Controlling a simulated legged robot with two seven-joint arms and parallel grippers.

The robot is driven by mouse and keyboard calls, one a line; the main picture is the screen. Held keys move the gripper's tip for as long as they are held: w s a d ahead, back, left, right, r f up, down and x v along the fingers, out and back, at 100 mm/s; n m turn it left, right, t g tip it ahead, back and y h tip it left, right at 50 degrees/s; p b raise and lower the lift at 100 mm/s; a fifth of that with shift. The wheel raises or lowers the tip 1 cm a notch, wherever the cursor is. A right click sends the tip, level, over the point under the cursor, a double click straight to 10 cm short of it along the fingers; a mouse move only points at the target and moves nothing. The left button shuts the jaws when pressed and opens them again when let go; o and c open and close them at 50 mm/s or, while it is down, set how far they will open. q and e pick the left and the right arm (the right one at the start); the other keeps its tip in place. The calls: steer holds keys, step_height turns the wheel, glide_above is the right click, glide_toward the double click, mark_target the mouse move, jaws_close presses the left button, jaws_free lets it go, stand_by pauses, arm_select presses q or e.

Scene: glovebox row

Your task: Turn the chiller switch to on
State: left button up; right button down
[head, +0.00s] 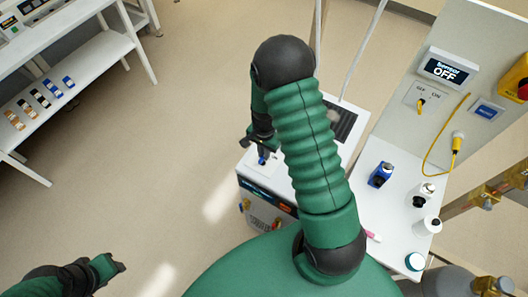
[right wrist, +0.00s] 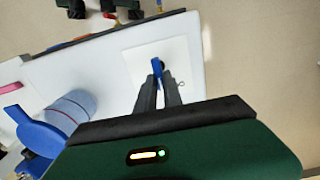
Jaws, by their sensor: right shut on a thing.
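The chiller (head: 264,216) is a white-topped box with a dark front, standing at the left end of the bench. A blue switch handle (head: 262,161) rises from a white plate on its top. My right gripper (head: 263,151) reaches down over the plate and is shut on the blue handle. In the right wrist view the fingertips (right wrist: 159,78) close around the blue handle (right wrist: 157,66) above the white plate (right wrist: 180,54). On/off marks by the handle are not readable. My left gripper (head: 119,265) is low at the left, away from everything; its opening is unclear.
A blue item (head: 381,174) and white bottles (head: 425,227) stand on the bench to the right. A shelf (head: 84,72) with small vials is at far left. Open floor lies between.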

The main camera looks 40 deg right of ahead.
steer(key=shift+d, duration=0.1)
steer(key=m+p, duration=0.1)
steer(key=m, duration=0.2)
steer(key=shift+s+r, duration=0.1)
steer(key=shift+s+m+p, duration=0.1)
steer(key=shift+m+p, duration=0.4)
steer(key=shift+m, duration=0.9)
steer(key=shift+d, duration=0.1)
steer(key=c, duration=1.6)
jaws_free()
steer(key=shift+o, duration=0.6)
step_height(320, 180, up, 16)
steer(key=shift+r, duration=0.25)
